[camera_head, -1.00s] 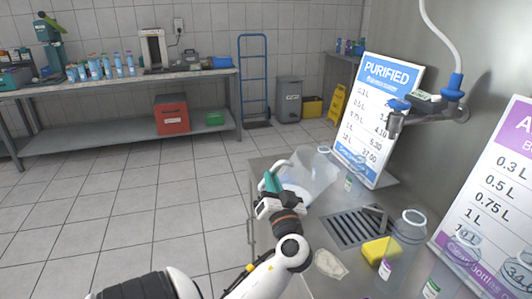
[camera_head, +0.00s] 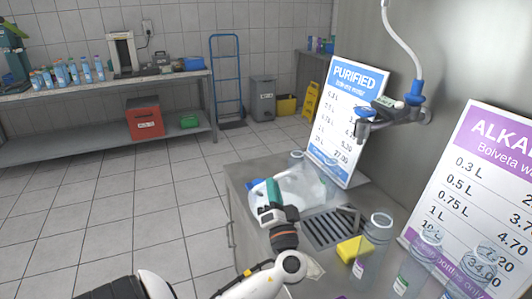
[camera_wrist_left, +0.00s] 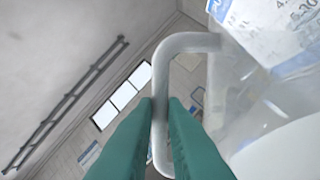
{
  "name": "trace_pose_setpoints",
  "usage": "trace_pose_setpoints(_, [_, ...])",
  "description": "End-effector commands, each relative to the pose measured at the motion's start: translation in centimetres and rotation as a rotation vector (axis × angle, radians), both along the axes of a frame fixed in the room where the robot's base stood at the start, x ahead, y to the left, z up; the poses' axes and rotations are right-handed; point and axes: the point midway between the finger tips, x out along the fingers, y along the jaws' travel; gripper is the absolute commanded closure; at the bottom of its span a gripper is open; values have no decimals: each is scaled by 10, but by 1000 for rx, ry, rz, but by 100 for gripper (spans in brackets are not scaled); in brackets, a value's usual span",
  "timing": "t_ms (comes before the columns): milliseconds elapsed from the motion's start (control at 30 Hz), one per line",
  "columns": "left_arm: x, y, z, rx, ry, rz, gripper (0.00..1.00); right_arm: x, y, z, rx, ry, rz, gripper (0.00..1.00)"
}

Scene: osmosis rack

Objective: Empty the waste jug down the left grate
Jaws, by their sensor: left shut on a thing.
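The waste jug (camera_head: 305,182) is a translucent, whitish jug in the head view, at the left end of the counter. It looks tilted and sits just behind the left part of the dark slotted grate (camera_head: 328,231). My left gripper (camera_head: 264,192), with green fingers, is shut on the jug's handle (camera_wrist_left: 187,42). In the left wrist view the fingers (camera_wrist_left: 160,110) close around the pale handle loop, and the jug's clear body (camera_wrist_left: 235,90) is at the right. The liquid inside and the jug's mouth are not clear. My right gripper is out of view.
A yellow sponge (camera_head: 353,249) lies at the grate's right front. Clear bottles (camera_head: 373,245) stand to its right. A blue PURIFIED sign (camera_head: 345,110) stands behind the jug, with a wall tap (camera_head: 395,112) beside it. The floor at left is open.

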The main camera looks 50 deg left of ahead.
Motion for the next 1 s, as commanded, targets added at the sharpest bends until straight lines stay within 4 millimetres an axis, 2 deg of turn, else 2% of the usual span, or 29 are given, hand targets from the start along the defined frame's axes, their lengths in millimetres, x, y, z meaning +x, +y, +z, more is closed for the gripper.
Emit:
trace_pose_setpoints(33, [2, -2, 4, 20, 13, 0, 100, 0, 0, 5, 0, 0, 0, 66])
trace_pose_setpoints(733, [31, -32, -17, 319, 304, 0, 100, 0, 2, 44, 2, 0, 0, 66])
trace_pose_setpoints(1000, [43, -45, -20, 409, 391, -1, 100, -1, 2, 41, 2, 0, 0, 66])
